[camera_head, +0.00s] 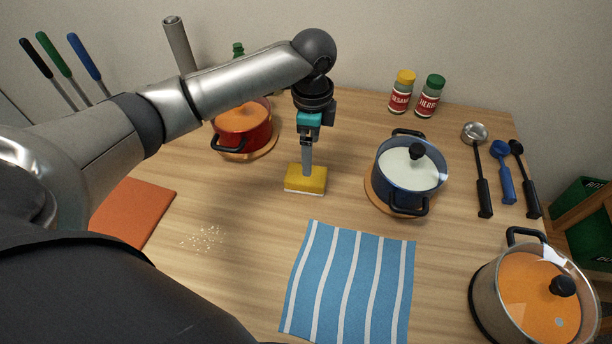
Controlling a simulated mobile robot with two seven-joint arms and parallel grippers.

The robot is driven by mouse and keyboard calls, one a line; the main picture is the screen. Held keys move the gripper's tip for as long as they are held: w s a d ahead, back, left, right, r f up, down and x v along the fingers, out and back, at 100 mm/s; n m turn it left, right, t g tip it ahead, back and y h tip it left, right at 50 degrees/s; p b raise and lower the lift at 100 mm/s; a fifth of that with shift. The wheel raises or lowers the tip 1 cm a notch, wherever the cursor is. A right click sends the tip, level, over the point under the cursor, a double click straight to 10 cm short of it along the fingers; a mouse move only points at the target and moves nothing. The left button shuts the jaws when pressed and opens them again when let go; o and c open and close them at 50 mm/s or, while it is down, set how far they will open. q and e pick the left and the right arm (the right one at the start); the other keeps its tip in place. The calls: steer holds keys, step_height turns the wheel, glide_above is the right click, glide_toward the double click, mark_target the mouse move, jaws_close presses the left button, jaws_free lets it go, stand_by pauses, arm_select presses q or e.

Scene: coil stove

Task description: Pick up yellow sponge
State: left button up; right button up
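The yellow sponge (293,182), with a white underside, is on the wooden table near the middle of the view. My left arm reaches in from the left. Its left gripper (307,174) points straight down, with the visible finger reaching the sponge's top. The fingers are seen edge-on and overlap, so I cannot tell whether they are open or shut on the sponge. My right gripper is not in view.
A red pot (240,140) stands left behind the sponge, and a blue lidded pot (395,187) stands right. A striped blue towel (345,290) lies in front. Crumbs (204,237) lie front left, near an orange mat (133,214). A steel pot (490,300) stands front right.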

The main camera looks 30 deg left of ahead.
arm_select(q)
steer(key=b, duration=0.1)
glide_above(306, 179)
steer(key=w, duration=0.1)
steer(key=f, duration=0.5)
steer(key=shift+d, duration=0.3)
steer(key=shift+a+f+b, duration=0.15)
steer(key=shift+f+b, duration=0.15)
steer(key=shift+f, duration=0.35)
steer(key=f+b, duration=0.1)
steer(key=f, duration=0.1)
steer(key=a+f+b, duration=0.1)
steer(key=f, duration=0.1)
steer(key=shift+w+f, duration=0.1)
steer(key=shift+f, duration=0.15)
steer(key=c, duration=1.2)
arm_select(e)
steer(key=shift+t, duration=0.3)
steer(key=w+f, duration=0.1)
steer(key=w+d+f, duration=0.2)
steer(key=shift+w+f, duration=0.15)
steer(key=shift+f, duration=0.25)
